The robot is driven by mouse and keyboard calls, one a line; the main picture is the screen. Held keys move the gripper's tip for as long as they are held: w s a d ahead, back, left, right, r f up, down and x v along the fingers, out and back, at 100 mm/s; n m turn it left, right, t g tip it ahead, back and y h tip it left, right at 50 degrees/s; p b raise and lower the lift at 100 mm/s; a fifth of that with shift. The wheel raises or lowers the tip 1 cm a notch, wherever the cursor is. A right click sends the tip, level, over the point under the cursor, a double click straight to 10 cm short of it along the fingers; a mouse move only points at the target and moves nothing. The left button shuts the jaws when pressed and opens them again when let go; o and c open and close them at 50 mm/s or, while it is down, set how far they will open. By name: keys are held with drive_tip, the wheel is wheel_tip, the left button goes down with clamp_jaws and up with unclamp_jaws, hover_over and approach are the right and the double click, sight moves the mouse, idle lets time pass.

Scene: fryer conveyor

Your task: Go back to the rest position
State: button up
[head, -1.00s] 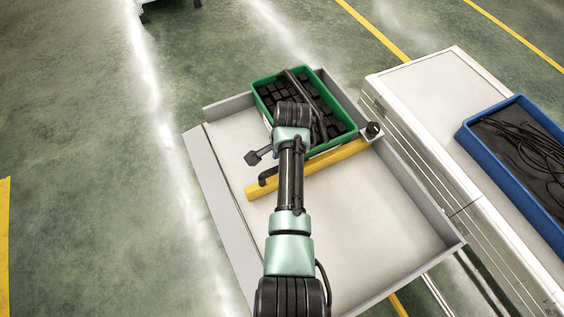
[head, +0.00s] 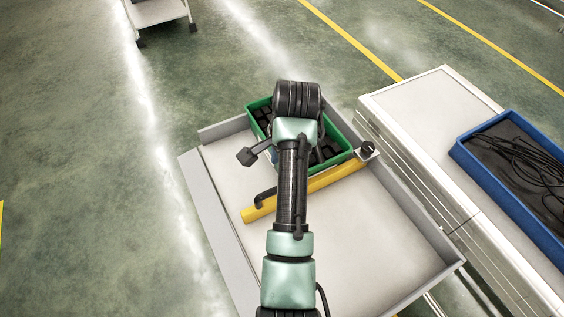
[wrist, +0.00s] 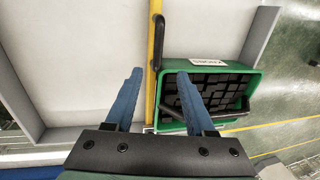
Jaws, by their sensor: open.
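My gripper (wrist: 155,95) is open in the wrist view, with two blue fingers spread apart and nothing between them that it holds. It hangs above the edge where a yellow bar (wrist: 154,60) meets a green bin (wrist: 258,87). In the head view my arm reaches over the grey tray table, and its wrist covers part of the green bin (head: 342,157); my fingers are hidden there. The bin holds several black blocks and a dark bar. The yellow bar (head: 310,192) with a black handle lies across the table in front of the bin.
The grey tray table (head: 375,235) has raised edges and bare space around the yellow bar. On the right stands a white cabinet (head: 430,105) with a blue bin (head: 475,160) of black cables. A cart (head: 158,12) stands at the far left. Open floor lies left.

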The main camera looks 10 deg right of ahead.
drive_tip(key=shift+s+r, duration=0.15)
drive_tip(key=shift+r, duration=0.6)
drive_tip(key=w+r+n+t+h, duration=0.1)
drive_tip(key=w+r+n+t, duration=0.2)
drive_tip(key=r, duration=0.6)
drive_tip(key=w+a+r+n+t, duration=0.1)
drive_tip(key=w+r+n+t, duration=0.1)
drive_tip(key=r+t, duration=0.55)
drive_tip(key=w+r+n+t+h, duration=0.1)
drive_tip(key=w+r+n+t, duration=0.15)
drive_tip(key=r, duration=0.85)
drive_tip(key=s+a+r+n+t, duration=0.1)
drive_tip(key=s+r+t, duration=0.3)
drive_tip(key=r, duration=0.5)
drive_tip(key=s+a+r+n+t, duration=0.2)
drive_tip(key=s+r+n+t, duration=0.1)
drive_tip(key=s+r, duration=0.6)
drive_tip(key=s+a+r+n+t+y, duration=0.1)
drive_tip(key=s+r+n+t, duration=0.1)
drive_tip(key=s+r+t, duration=0.3)
wheel_tip(320, 180, up, 5)
drive_tip(key=shift+s+a+f, duration=0.15)
drive_tip(key=shift+s+a, duration=0.05)
drive_tip(key=shift+s, duration=0.55)
drive_tip(key=shift+n, duration=0.25)
